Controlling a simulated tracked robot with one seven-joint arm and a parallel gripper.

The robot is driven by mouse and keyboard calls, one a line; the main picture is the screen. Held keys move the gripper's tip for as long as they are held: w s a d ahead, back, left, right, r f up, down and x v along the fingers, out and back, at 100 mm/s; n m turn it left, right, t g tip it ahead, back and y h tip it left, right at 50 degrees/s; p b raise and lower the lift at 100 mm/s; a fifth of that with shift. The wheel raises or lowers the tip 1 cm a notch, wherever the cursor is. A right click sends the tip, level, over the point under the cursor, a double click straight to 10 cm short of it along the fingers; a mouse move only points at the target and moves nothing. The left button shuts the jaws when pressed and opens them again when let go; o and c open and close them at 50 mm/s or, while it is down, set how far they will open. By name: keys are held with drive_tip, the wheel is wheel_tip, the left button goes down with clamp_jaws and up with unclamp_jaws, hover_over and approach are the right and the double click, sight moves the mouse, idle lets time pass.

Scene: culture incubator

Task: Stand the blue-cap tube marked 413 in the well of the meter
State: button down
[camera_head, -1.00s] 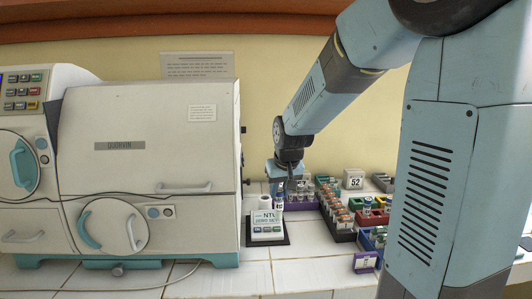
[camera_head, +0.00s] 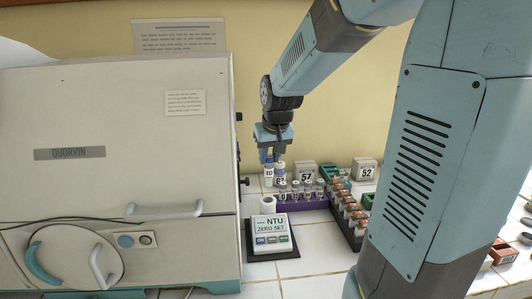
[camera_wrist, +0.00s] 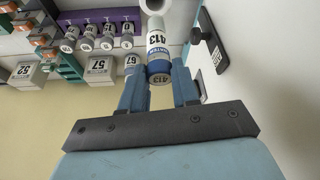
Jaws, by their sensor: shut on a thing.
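The tube marked 413 (camera_wrist: 157,55) is in my gripper in the wrist view, its blue cap between the two fingers. My gripper (camera_wrist: 159,88) is shut on it, and it also shows in the head view (camera_head: 273,158), high above the back of the meter. The white meter (camera_head: 270,236), reading NTU and ZERO SET, stands on a dark base. Its well (camera_head: 268,205) is a white cylinder at the back. In the wrist view a white ring (camera_wrist: 158,6) shows beyond the tube's far end. In the head view I cannot clearly separate the held tube from the white pieces behind.
A purple rack (camera_head: 302,203) with several tubes is close on the right, with card 57 (camera_head: 306,172) behind it and card 52 (camera_head: 365,170) further right. A rack of orange-capped tubes (camera_head: 352,212) stands beyond. The large incubator (camera_head: 130,150) walls off the left.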

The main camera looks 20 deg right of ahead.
sight(269, 186)
drive_tip(key=shift+s+a+f, duration=0.1)
drive_tip(key=shift+a+f, duration=0.05)
drive_tip(key=shift+f, duration=5.45)
drive_tip(key=c, duration=0.8)
unclamp_jaws()
drive_tip(key=shift+o, duration=0.2)
drive_tip(key=v, duration=1.3)
drive_tip(key=shift+s+r, duration=0.15)
drive_tip(key=shift+r, duration=0.1)
